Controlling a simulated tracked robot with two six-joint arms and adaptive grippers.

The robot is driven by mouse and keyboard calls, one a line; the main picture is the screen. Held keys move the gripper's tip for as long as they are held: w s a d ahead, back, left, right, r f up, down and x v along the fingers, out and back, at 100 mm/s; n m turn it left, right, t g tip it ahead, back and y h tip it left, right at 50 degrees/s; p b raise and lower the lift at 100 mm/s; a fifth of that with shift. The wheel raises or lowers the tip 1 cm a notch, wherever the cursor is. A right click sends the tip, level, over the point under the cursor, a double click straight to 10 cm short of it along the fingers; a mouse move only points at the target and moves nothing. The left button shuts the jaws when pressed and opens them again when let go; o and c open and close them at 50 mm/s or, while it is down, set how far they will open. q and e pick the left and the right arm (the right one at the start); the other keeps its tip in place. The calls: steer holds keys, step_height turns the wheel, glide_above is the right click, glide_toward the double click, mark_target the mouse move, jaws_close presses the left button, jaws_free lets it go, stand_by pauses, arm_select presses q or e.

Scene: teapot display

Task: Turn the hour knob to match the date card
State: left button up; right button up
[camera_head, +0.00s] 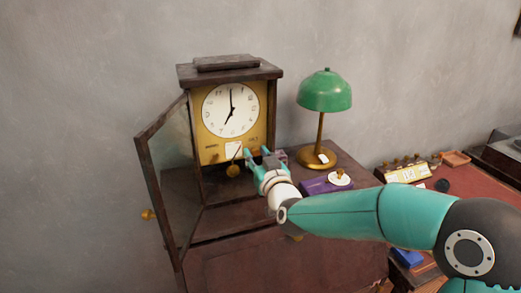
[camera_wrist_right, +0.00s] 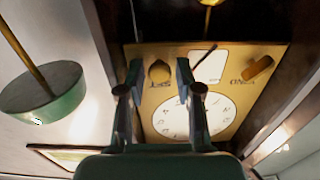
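The clock (camera_head: 228,72) stands with its glass door (camera_head: 172,165) swung open to the left. Its white dial (camera_head: 230,110) has one hand near twelve and one near seven. A white card (camera_head: 233,150) is on the brass plate below the dial. In the right wrist view the dial (camera_wrist_right: 195,116) appears upside down. A round brass knob (camera_wrist_right: 159,72) shows there between the spread fingers of my right gripper (camera_wrist_right: 159,66); contact is unclear. A bar-shaped brass knob (camera_wrist_right: 258,67) is at the plate's other side. My right gripper (camera_head: 257,152) is open at the clock's lower right. My left gripper is out of view.
A brass block with number cards (camera_head: 408,172) is on the red desk at right. A brass pendulum (camera_head: 233,171) hangs below the plate.

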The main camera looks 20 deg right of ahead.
steer(key=shift+w, duration=0.2)
jaws_close()
steer(key=shift+d, duration=0.3)
steer(key=shift+a, duration=0.3)
steer(key=shift+m+b, duration=0.3)
steer(key=shift+b, duration=0.15)
